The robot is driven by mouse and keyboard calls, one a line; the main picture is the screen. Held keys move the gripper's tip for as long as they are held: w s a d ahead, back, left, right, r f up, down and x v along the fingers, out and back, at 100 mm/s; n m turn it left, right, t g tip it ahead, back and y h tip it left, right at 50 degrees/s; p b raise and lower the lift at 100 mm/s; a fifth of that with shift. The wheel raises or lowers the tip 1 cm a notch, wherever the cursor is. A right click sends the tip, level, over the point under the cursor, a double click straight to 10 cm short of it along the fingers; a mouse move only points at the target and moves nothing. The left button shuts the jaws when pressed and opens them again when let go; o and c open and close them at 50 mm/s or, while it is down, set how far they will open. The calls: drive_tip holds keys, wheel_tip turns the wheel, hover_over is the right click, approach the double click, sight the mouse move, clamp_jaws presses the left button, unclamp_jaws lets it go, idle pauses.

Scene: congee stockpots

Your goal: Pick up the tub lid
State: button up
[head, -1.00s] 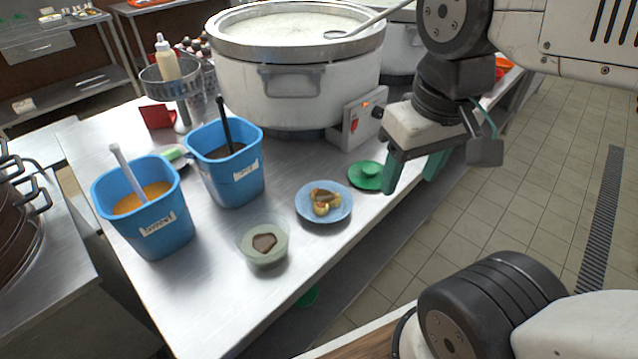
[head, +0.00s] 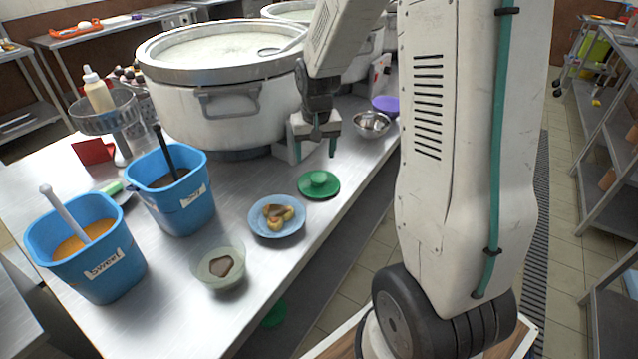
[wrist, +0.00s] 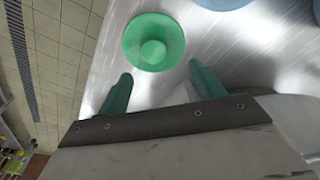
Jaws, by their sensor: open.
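The tub lid is a round green disc with a raised knob (head: 319,184). It lies flat on the steel table, near its right edge, just right of a blue plate. My gripper (head: 316,147) is above and behind the lid in the head view, apart from it, fingers pointing down. In the wrist view the lid (wrist: 153,42) lies beyond the tips of my open green fingers, centred roughly between them. My gripper (wrist: 160,82) holds nothing.
The blue plate (head: 256,226) with food and a bowl (head: 207,275) stand left of the lid. Blue tubs (head: 170,216) with utensils are farther left. A large stockpot (head: 180,105) stands behind. A metal bowl (head: 371,132) and purple disc (head: 385,103) are at the back right.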

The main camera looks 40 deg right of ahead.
sight(319, 177)
drive_tip(key=f, duration=0.3)
drive_tip(key=d+f, duration=0.1)
drive_tip(key=f, duration=0.5)
drive_tip(key=shift+w+d, duration=0.4)
drive_tip(key=c, duration=1)
